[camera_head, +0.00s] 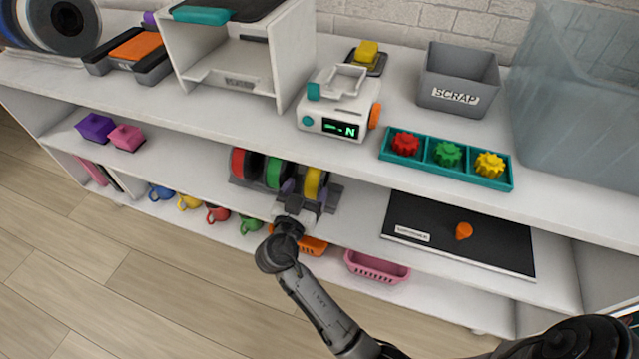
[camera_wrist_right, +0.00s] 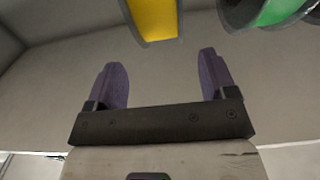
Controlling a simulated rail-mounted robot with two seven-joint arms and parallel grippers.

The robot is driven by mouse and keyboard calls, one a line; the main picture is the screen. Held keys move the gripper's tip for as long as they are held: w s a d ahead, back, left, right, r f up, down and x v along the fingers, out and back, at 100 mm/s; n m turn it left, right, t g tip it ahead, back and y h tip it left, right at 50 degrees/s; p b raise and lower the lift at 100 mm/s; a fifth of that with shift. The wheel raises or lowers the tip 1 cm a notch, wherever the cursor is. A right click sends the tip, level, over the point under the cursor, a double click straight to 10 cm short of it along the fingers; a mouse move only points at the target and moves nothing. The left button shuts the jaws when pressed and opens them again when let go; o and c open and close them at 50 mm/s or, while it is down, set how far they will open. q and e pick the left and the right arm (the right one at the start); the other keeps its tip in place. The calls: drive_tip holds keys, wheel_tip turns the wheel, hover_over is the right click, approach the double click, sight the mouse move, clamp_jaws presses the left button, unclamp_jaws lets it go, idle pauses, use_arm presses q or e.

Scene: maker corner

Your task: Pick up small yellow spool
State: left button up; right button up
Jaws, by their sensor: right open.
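The small yellow spool (camera_head: 313,181) stands upright in a dark holder on the middle shelf, at the right end of a row of spools. Its lower part also shows at the top of the right wrist view (camera_wrist_right: 155,18). My right gripper (camera_head: 305,190) is at the front of the holder, close to the yellow spool. In the wrist view its two purple fingers (camera_wrist_right: 163,80) are spread wide with nothing between them, and the spool lies beyond the fingertips. In the head view the gripper hides the spool's lower part. My left gripper is not in view.
A green spool (camera_head: 274,172) and a red spool (camera_head: 239,163) stand left of the yellow one; the green one also shows in the wrist view (camera_wrist_right: 275,10). A black mat (camera_head: 490,245) lies to the right, and baskets (camera_head: 377,266) and mugs sit below.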

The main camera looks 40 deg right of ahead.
sight(312, 175)
drive_tip(key=shift+w+d, duration=0.25)
drive_tip(key=shift+w, duration=0.1)
drive_tip(key=b+x, duration=0.2)
drive_tip(key=x, duration=0.3)
drive_tip(key=shift+d, duration=0.2)
drive_tip(key=shift+w+d, duration=0.3)
drive_tip(key=shift+d, duration=0.05)
drive_tip(key=c, duration=0.5)
clamp_jaws()
